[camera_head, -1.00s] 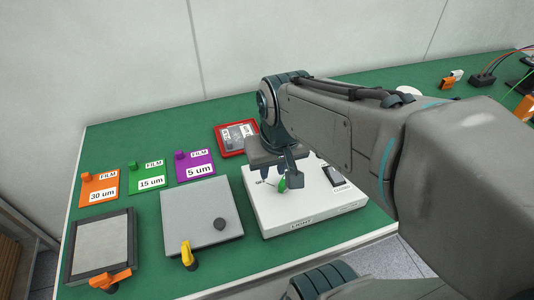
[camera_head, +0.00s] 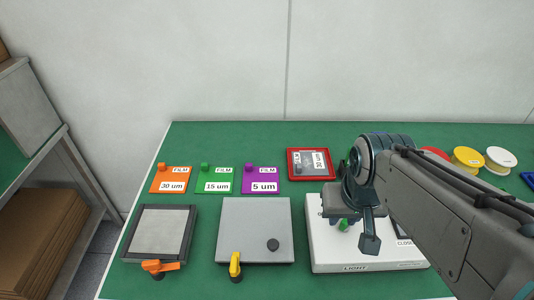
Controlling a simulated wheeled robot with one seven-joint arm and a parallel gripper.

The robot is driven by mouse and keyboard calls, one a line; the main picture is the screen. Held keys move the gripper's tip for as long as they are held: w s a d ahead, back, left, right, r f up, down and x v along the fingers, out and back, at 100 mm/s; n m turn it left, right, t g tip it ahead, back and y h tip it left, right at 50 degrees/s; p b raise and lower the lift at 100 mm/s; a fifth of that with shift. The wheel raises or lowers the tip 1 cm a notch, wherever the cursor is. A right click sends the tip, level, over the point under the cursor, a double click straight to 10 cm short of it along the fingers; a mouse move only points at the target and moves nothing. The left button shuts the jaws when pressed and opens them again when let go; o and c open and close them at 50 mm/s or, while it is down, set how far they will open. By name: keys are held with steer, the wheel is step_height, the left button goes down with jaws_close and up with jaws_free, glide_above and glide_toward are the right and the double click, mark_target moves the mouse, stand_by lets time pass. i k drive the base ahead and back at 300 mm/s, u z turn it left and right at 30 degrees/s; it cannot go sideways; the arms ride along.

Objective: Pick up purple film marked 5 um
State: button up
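The purple film (camera_head: 261,180) lies flat on the green table, with a white label reading FILM and 5 um and a purple knob at its upper left corner. It is the right one of three film cards in a row. My gripper (camera_head: 360,228) is to the right of it and nearer the front, over the white light box (camera_head: 322,238). Its fingers point down and are partly hidden by its own body, so I cannot tell how far apart they are. Nothing touches the purple film.
A green 15 um film (camera_head: 214,177) and an orange 30 um film (camera_head: 170,183) lie left of it. A red-framed tray (camera_head: 291,166) is to its right. In front are a grey plate (camera_head: 253,222) with a yellow lever and a dark-framed panel (camera_head: 159,231). Spools (camera_head: 467,158) stand far right.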

mark_target(256, 180)
steer(key=u, duration=0.5)
steer(key=k, duration=1.15)
steer(key=u, duration=1.2)
steer(key=i, duration=0.9)
steer(key=z, duration=0.6)
steer(key=i, duration=0.55)
steer(key=z, duration=0.55)
